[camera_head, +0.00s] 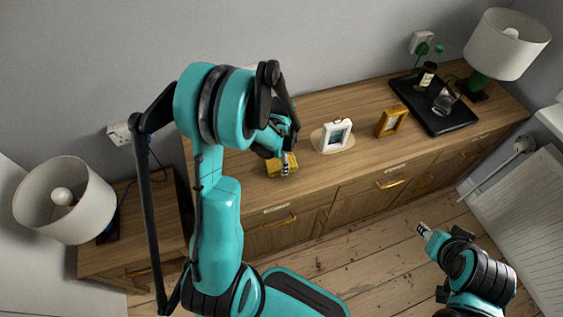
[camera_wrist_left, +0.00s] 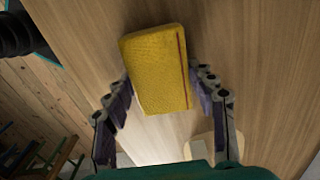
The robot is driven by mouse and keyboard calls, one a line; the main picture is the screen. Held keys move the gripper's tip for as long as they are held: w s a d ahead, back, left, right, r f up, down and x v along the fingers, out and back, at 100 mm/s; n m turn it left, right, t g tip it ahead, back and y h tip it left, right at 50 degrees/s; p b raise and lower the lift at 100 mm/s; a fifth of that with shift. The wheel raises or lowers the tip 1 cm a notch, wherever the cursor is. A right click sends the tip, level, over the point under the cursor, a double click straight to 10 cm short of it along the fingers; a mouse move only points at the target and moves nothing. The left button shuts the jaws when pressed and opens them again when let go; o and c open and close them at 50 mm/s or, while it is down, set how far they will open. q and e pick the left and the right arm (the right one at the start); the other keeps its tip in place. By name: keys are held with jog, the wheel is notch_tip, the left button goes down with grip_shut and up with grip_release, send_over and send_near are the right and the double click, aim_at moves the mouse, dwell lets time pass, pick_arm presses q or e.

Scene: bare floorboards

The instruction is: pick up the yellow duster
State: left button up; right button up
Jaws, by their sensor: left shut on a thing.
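The yellow duster (camera_head: 274,167) is at the front edge of the wooden sideboard in the head view, partly covered by my left gripper (camera_head: 285,166). In the left wrist view the duster (camera_wrist_left: 158,70) is a yellow block with a thin dark red line near its right side. The fingers of my left gripper (camera_wrist_left: 163,88) stand on either side of its lower part and are shut on it. Whether the duster touches the wood or hangs just above it, I cannot tell. My right gripper (camera_head: 425,229) is over the floor at the lower right, apart from everything; its jaw opening is too small to judge.
On the sideboard (camera_head: 330,109), a white frame (camera_head: 337,133) stands on a round board, right of the duster. A gold frame (camera_head: 391,121), a black tray (camera_head: 440,118) with a bottle and glass, and a lamp (camera_head: 506,45) stand farther right. Another lamp (camera_head: 62,200) is at left.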

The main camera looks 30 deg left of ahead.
pick_arm(q)
jog(key=r, duration=0.1)
jog(key=r+p, duration=0.1)
jog(key=r, duration=0.1)
jog(key=d+r+p, duration=0.1)
jog(key=shift+w+r, duration=0.25)
jog(key=shift+r, duration=0.15)
jog(key=w+d+r+p, duration=0.2)
jog(key=w+d+r, duration=0.2)
jog(key=d, duration=0.5)
notch_tip(320, 180, up, 2)
jog(key=shift+w+d, duration=0.25)
jog(key=shift+w, duration=0.05)
